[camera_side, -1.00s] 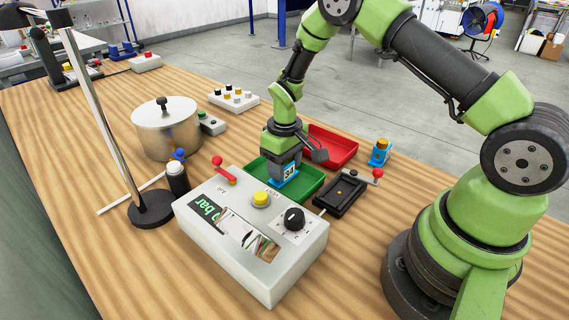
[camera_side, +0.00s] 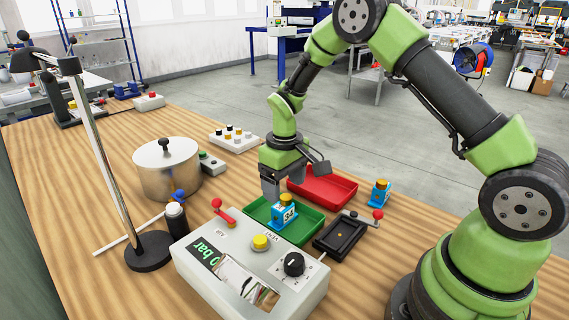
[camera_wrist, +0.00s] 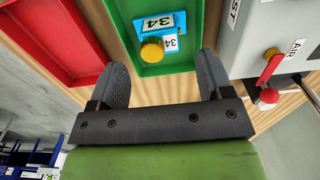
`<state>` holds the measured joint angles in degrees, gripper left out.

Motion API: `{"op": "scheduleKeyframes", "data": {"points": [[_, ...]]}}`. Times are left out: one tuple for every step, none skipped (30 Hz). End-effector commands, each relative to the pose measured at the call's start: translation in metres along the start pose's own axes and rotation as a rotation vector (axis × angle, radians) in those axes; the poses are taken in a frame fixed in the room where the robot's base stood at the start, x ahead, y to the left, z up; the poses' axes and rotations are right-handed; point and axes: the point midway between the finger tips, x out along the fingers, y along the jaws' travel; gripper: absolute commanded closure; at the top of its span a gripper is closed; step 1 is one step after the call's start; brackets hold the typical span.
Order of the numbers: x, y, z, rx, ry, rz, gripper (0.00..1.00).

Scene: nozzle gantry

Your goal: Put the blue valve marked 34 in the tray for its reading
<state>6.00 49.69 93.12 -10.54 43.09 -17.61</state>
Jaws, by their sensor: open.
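The blue valve marked 34 (camera_side: 284,217) stands upright in the green tray (camera_side: 310,228), with its yellow cap on top. The wrist view also shows the valve (camera_wrist: 168,22) in the green tray (camera_wrist: 190,66), with its 34 labels in sight. My gripper (camera_side: 271,188) is above the tray, behind and above the valve in the side view. In the wrist view my gripper (camera_wrist: 160,80) has its fingers wide apart, with nothing between them, and the valve lies beyond the tips. The red tray (camera_side: 325,190) is empty behind the green one.
A grey box (camera_side: 250,275) with a green "bar" display, a yellow button, a dial and a red lever stands in front of the green tray. A black fixture (camera_side: 340,235) with a red knob is at the right. Another blue valve (camera_side: 379,193) stands farther right. A metal pot (camera_side: 167,172) is left.

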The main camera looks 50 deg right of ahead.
Motion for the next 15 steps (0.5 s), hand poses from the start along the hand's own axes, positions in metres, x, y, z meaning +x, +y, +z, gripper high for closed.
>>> {"op": "scheduleKeyframes", "data": {"points": [[-0.013,0.0,-0.001,0.0,0.006,0.001,0.27],[-0.019,0.0,-0.001,0.0,0.005,0.001,0.27],[-0.027,0.0,-0.001,0.0,0.004,0.0,0.27],[-0.032,0.0,-0.001,0.0,0.005,0.001,0.27],[-0.037,0.0,-0.001,0.0,0.004,0.001,0.27],[-0.043,0.0,-0.001,0.0,0.003,0.001,0.27],[-0.046,0.0,-0.001,-0.001,0.003,0.001,0.27],[-0.049,0.0,-0.001,0.0,0.002,0.0,0.27],[-0.053,0.0,-0.001,-0.001,0.001,0.001,0.27],[-0.055,0.0,0.0,0.0,0.0,0.001,0.27],[-0.056,0.0,0.0,0.0,-0.001,0.001,0.27],[-0.058,0.0,0.0,-0.001,-0.001,0.001,0.27],[-0.059,0.0,0.0,-0.001,-0.001,0.001,0.27],[-0.06,0.0,0.0,0.0,0.0,0.001,0.27],[-0.062,0.0,0.001,0.002,0.004,0.0,0.27]]}}
